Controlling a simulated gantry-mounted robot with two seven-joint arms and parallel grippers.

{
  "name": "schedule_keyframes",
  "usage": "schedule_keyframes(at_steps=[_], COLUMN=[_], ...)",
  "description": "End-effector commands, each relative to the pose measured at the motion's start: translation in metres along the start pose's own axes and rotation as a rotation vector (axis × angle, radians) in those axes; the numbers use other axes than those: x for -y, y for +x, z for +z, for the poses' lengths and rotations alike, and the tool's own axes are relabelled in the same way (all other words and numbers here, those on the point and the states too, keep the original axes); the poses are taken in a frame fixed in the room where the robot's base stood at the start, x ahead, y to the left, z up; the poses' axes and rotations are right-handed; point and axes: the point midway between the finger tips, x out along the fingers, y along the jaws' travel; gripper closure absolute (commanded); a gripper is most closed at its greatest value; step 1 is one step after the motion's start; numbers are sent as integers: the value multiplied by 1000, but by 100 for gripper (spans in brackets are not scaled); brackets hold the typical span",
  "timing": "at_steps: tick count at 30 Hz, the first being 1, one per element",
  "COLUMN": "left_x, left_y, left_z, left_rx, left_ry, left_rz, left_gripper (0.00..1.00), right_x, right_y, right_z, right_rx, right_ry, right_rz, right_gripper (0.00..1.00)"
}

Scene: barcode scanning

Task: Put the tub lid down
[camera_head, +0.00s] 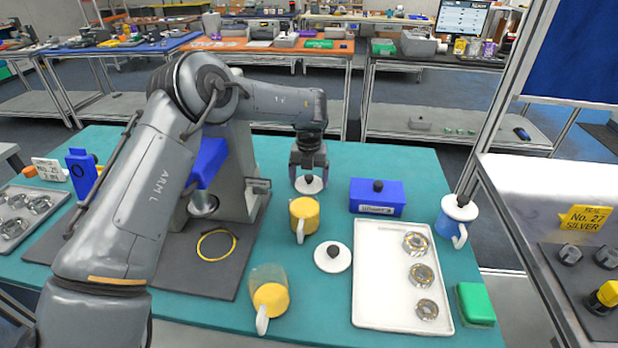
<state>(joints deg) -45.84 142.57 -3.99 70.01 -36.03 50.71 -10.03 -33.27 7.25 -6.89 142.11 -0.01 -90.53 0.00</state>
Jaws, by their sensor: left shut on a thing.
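My left gripper (308,170) points down at the far middle of the teal table, shut on the dark knob of a small round white lid (310,186). The lid is level, at or just above the tabletop; I cannot tell whether it touches. The fingers hide most of its knob. A second round white lid (332,263) with a dark knob lies flat on the table, nearer, left of the white tray. My right gripper is not in view.
A yellow mug (304,212) stands just in front of the held lid, and another (271,300) nearer. A blue box (377,203) is to the right, beside the white tray (385,312) of metal rings. A blue-white mug (457,220) and green box (475,304) stand farther right.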

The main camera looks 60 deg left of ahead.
Motion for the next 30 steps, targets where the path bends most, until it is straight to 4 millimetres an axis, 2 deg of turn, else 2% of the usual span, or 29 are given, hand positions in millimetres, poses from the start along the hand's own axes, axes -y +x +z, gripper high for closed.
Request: schedule_keyframes(at_steps=[1, 2, 4, 11, 17, 30], left_x=[0, 0, 0, 0, 0, 0], left_y=[3, 3, 2, 2, -11, -88], left_z=[0, 0, 0, 0, 0, 1], left_rx=[-1, 0, 0, 0, 0, 3], left_ry=[0, 0, 0, 0, 0, 0], left_rz=[0, 0, 0, 0, 0, 0], left_gripper=[42, 11, 1, 0, 0, 0], right_x=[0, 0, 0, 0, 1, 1], right_y=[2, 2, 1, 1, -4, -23], right_z=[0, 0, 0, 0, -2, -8], right_rx=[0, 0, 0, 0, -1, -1], right_ry=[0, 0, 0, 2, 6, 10], right_rz=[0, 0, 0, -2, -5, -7], right_gripper=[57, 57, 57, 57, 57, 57])
